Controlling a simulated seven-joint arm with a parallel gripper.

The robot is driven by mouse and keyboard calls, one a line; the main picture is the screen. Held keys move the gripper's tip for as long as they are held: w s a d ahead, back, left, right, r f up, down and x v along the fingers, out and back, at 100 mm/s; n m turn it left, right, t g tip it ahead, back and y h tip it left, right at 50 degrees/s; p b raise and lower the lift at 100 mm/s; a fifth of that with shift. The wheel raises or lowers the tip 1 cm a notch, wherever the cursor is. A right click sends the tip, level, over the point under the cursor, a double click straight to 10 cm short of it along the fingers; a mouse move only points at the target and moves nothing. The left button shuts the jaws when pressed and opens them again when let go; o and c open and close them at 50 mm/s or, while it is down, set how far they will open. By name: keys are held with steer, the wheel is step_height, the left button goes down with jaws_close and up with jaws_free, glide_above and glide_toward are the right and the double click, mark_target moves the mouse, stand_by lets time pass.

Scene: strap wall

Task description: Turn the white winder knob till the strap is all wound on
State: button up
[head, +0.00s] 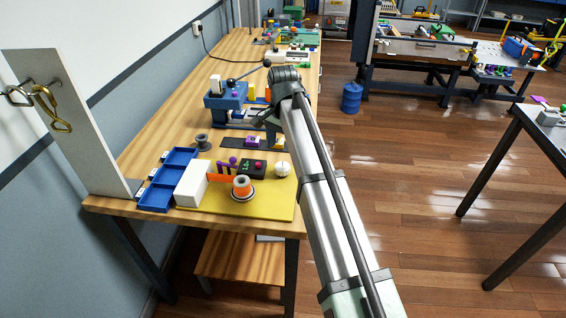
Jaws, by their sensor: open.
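An orange strap (220,178) runs from beside a white block (191,184) to a spool (242,189) on a yellow mat (272,206). Orange shows around the spool, under a pale round top. A small white round knob (282,169) stands at the mat's right side, apart from the spool; I cannot tell how the two are linked. My gripper (272,138) hangs just beyond the mat, behind the white knob and apart from it. It is open; its fingertips are small and partly hard to make out. Nothing shows between them.
A black box with a red button (253,167) and purple pieces (226,165) sit behind the spool. Blue trays (160,190) and an upright grey panel (85,125) stand at left. A blue device (226,95) stands farther back. The mat's front right is clear.

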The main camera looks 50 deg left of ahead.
mark_target(283, 166)
step_height(283, 166, down, 7)
steer(key=shift+f, duration=0.2)
stand_by(0.4)
steer(key=c, duration=1)
